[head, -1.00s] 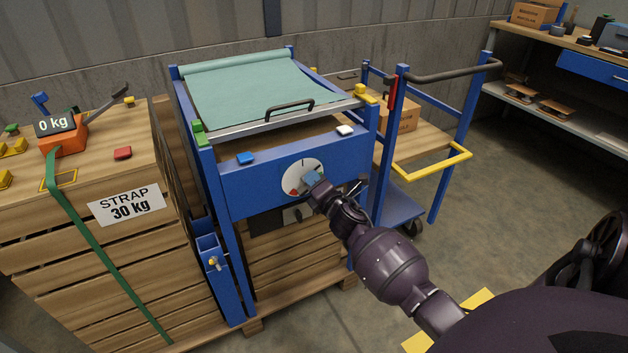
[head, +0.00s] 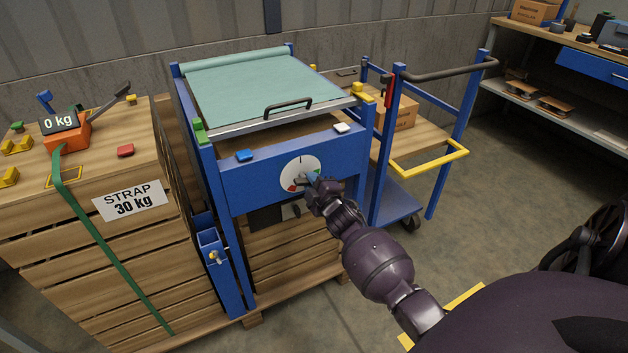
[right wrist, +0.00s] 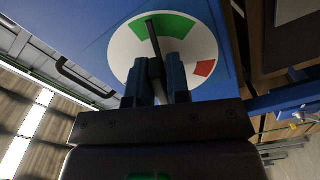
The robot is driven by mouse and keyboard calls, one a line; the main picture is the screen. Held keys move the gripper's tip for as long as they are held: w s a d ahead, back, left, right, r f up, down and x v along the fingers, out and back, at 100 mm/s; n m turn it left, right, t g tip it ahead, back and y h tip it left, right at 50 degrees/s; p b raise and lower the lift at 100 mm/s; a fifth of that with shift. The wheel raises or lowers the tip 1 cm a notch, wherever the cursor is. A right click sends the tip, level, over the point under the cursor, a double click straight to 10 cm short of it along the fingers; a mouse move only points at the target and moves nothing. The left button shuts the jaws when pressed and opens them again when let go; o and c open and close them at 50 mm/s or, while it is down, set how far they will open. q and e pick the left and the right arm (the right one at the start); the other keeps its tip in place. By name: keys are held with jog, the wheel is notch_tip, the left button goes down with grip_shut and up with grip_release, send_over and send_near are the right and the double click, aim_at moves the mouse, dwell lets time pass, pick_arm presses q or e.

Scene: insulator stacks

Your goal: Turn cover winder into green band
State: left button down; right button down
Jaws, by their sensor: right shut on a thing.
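The cover winder is a round white dial (head: 296,164) on the blue front panel of the frame. Its face also shows in the right wrist view (right wrist: 127,48), with a green band (right wrist: 176,28) at the top and a red band (right wrist: 204,68) at the right. My right gripper (head: 313,180) is at the dial, shut on the dark winder handle (right wrist: 155,68). A thin dark pointer (right wrist: 152,30) reaches up from between the fingers and lies over the left part of the green band. The teal cover (head: 250,85) lies across the frame top. My left gripper is not in view.
A wooden crate with a green strap (head: 100,245) and an orange tensioner (head: 68,133) reading 0 kg stands at left. A blue trolley with a yellow rail (head: 430,165) stands close at right. Open floor (head: 475,225) lies beyond it.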

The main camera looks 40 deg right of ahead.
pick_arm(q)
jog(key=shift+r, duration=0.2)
pick_arm(e)
jog(key=shift+m, duration=0.7)
jog(key=shift+f, duration=0.1)
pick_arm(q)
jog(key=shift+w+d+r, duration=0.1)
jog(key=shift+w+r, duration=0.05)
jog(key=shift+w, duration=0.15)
pick_arm(e)
jog(key=c, duration=1.1)
grip_release()
